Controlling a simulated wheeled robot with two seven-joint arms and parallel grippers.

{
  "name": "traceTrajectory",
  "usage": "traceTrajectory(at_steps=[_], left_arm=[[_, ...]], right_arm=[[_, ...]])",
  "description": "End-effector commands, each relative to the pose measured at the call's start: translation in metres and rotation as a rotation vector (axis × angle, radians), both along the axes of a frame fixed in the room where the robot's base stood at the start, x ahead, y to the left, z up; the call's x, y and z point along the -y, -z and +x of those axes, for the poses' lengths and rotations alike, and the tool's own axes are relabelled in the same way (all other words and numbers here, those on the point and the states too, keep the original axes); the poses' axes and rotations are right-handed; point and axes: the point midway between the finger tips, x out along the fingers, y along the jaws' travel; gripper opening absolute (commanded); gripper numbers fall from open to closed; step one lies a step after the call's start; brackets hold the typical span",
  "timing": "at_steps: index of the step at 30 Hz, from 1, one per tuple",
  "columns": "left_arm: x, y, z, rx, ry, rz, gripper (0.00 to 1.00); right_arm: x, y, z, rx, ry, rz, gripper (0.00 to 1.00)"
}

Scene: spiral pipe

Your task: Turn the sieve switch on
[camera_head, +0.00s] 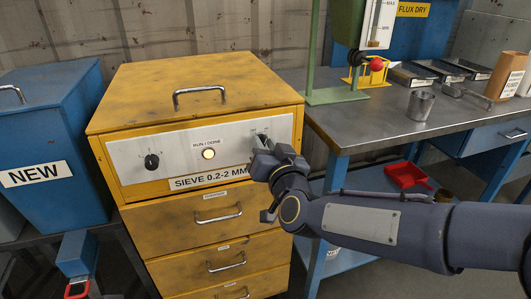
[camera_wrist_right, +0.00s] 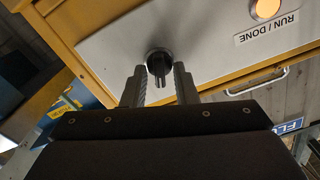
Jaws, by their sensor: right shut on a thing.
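The yellow sieve cabinet (camera_head: 150,85) stands in the middle of the head view, labelled "SIEVE 0.2-2 MM". Its pale front panel (camera_head: 180,147) carries a black knob (camera_head: 152,161) at the left, a bright RUN / DONE lamp (camera_head: 208,153) in the middle, and the dark sieve switch (camera_head: 261,139) at the right end. My right gripper (camera_head: 264,150) is at that switch and partly hides it. In the right wrist view its two fingers (camera_wrist_right: 159,72) are shut on the sides of the switch knob (camera_wrist_right: 158,60). My left gripper does not show.
Drawers with handles (camera_head: 218,216) are below the panel. A blue "NEW" bin (camera_head: 75,130) stands at the left. At the right, a metal-topped bench (camera_head: 370,120) holds a green stand (camera_head: 312,50), a metal cup (camera_head: 420,105) and trays. A red scoop (camera_head: 408,176) lies below.

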Motion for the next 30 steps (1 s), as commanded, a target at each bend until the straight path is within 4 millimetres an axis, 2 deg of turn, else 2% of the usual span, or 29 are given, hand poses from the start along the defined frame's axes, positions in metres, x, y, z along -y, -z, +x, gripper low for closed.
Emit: traceTrajectory(at_steps=[9, 26, 27, 28, 30], left_arm=[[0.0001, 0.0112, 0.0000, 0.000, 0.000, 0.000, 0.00], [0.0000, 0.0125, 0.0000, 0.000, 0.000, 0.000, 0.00], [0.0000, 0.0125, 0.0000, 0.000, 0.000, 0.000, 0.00], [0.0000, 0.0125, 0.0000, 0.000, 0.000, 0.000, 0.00], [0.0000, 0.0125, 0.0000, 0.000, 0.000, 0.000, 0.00]], right_arm=[[0.0007, 0.0016, 0.0000, -0.044, 0.001, 0.132, 0.03], [0.0006, 0.0008, 0.0000, -0.055, 0.000, 0.162, 0.03], [0.0006, 0.0008, 0.0000, -0.055, 0.000, 0.162, 0.27], [0.0006, 0.0008, 0.0000, -0.055, 0.000, 0.162, 0.31], [0.0006, 0.0008, 0.0001, -0.054, 0.001, 0.162, 0.32]])
